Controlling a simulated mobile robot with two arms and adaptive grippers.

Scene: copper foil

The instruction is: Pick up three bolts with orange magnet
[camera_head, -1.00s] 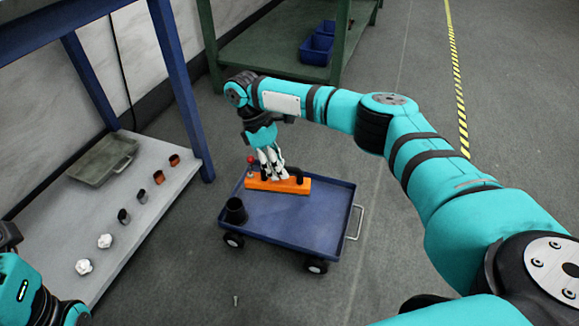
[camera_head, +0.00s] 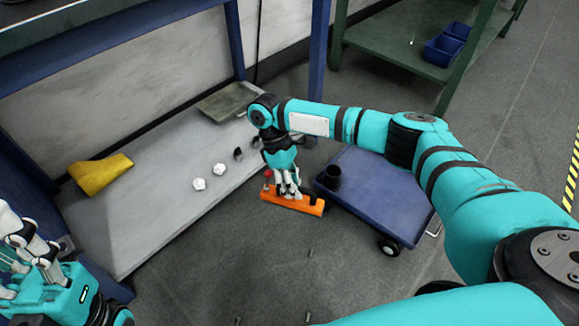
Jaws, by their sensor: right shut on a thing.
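The orange magnet (camera_head: 306,206) is a long bar with a small red knob at its left end. My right gripper (camera_head: 288,190) is shut on it from above and holds it just left of the blue cart, over the grey floor. Its exact height is hard to tell. One small bolt (camera_head: 310,253) lies on the floor below and right of the magnet. No bolt is visible on the magnet. My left gripper (camera_head: 18,250) is at the left edge, partly cut off; its opening is unclear.
A low grey shelf (camera_head: 120,225) at left holds a yellow cloth (camera_head: 100,174), two white faceted pieces (camera_head: 198,184) (camera_head: 219,169) and a metal tray (camera_head: 228,101). A green shelf (camera_head: 400,45) stands behind. The front floor is mostly clear.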

